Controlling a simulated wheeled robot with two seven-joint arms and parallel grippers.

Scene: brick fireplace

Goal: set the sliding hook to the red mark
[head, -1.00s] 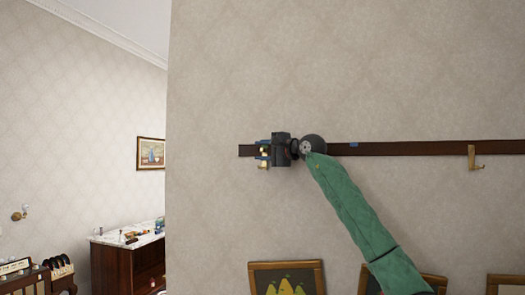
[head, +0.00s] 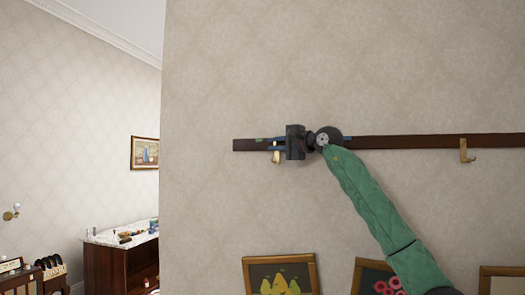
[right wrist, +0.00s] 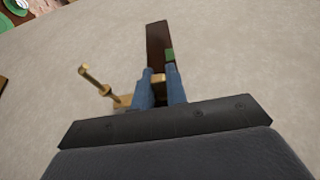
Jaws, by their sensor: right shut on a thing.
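The brass sliding hook (head: 276,157) is on the dark wooden rail (head: 420,142), near its left end. My right gripper (head: 274,144) is shut on the hook, its blue fingers at the rail. In the right wrist view, the fingers (right wrist: 161,74) close on the hook's base, and the brass peg (right wrist: 95,80) sticks out to the left. A green mark (head: 261,139) is on the rail just left of the fingers; it also shows in the right wrist view (right wrist: 169,55). I see no red mark; part of the rail is hidden behind my gripper and wrist. My left gripper is not in view.
Another brass hook (head: 464,150) is on the rail far to the right. A blue mark (head: 348,137) shows by my right wrist. Framed pictures (head: 280,276) hang below the rail. The wall above it is bare.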

